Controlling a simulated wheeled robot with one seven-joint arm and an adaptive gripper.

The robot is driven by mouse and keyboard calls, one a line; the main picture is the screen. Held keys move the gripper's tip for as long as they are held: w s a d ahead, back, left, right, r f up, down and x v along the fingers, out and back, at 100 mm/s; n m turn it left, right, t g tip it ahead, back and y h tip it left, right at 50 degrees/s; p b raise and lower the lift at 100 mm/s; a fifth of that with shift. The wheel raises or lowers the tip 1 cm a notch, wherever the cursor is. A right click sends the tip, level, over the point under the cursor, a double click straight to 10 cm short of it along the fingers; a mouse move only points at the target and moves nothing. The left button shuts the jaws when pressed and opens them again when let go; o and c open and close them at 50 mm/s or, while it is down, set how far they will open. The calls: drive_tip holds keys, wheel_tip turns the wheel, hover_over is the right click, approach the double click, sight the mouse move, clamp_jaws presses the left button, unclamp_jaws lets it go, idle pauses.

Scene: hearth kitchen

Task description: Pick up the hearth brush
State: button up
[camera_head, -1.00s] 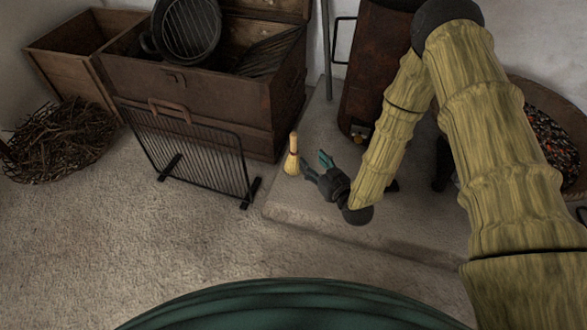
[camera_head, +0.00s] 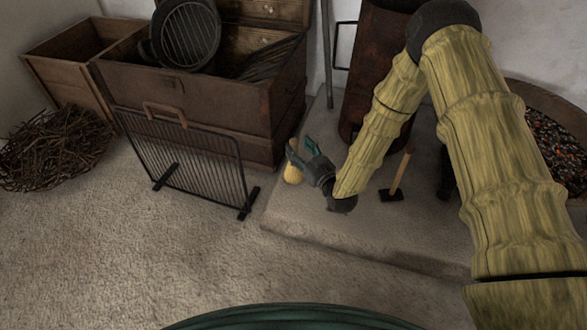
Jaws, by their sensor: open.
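The hearth brush (camera_head: 292,174) stands upright, bristles down, on the left part of the raised stone hearth slab. Its pale yellow bristles show below my gripper, and most of its handle is hidden behind the fingers.
A wooden chest (camera_head: 200,95) stands close behind the brush. A black fire screen (camera_head: 190,155) stands to the left. A wooden-handled tool (camera_head: 399,175) with a black head is on the slab (camera_head: 340,225) to the right. A twig basket (camera_head: 50,150) lies far left.

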sight(296, 146)
drive_tip(key=x, duration=0.1)
drive_tip(key=b+x, duration=0.2)
drive_tip(key=shift+w+a+f, duration=0.15)
drive_tip(key=shift+w+f, duration=0.15)
drive_tip(key=shift+f, duration=0.05)
drive_tip(key=shift+w+a+r+b, duration=0.1)
drive_tip(key=shift+w+a+b, duration=0.05)
drive_tip(key=shift+w+b, duration=0.15)
drive_tip(key=c, duration=1.1)
